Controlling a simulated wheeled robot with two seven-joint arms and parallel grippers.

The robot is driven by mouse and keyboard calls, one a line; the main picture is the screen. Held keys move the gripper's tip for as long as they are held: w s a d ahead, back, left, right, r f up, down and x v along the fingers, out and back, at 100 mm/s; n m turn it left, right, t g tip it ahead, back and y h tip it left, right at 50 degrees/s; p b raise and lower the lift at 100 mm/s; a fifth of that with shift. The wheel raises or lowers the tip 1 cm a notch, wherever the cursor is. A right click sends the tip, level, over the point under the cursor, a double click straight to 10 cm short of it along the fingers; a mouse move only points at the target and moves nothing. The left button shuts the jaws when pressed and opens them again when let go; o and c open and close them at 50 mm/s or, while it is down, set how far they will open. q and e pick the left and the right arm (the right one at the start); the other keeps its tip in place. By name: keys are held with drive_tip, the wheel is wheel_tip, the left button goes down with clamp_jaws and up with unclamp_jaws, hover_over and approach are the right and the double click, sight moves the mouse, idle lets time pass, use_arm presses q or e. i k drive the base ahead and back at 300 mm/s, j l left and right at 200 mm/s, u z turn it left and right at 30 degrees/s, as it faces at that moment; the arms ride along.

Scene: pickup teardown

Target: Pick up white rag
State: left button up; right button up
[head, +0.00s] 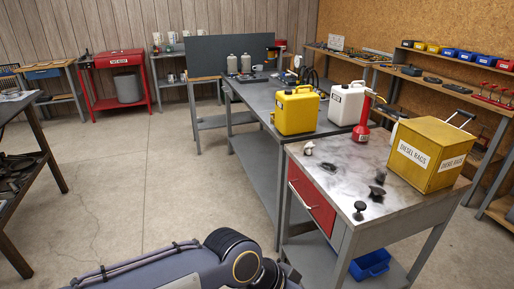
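I cannot clearly make out a white rag. A small white thing (309,148) lies at the left back edge of the stained worktop (330,185); it is too small to tell whether it is cloth. A yellow box labelled DIESEL RAGS (430,155) stands on the right part of the worktop, with its lid seemingly shut and its inside hidden. Neither of my grippers shows. Only a thick link of my own arm crosses the bottom of the head view, left of the worktop.
Small dark items (377,192) lie on the worktop. A yellow canister (296,111), a white canister (347,103) and a red can (363,125) stand behind. A blue bin (370,265) sits on the lower shelf. Floor (140,180) is open to the left.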

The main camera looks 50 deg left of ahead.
sight(309, 146)
drive_tip(key=u, duration=1.35)
drive_tip(key=z, duration=0.4)
drive_tip(key=i+j+z, duration=0.15)
drive_tip(key=z, duration=0.2)
drive_tip(key=i+j+z, duration=0.15)
drive_tip(key=z, duration=0.25)
drive_tip(key=i+j+z, duration=0.15)
drive_tip(key=z, duration=0.2)
drive_tip(key=i+j+z, duration=0.1)
drive_tip(key=j, duration=0.35)
drive_tip(key=i+j, duration=0.2)
drive_tip(key=j, duration=0.25)
drive_tip(key=i+j+z, duration=0.15)
drive_tip(key=j, duration=0.3)
drive_tip(key=j+z, duration=0.1)
drive_tip(key=j, duration=0.35)
drive_tip(key=i, duration=0.05)
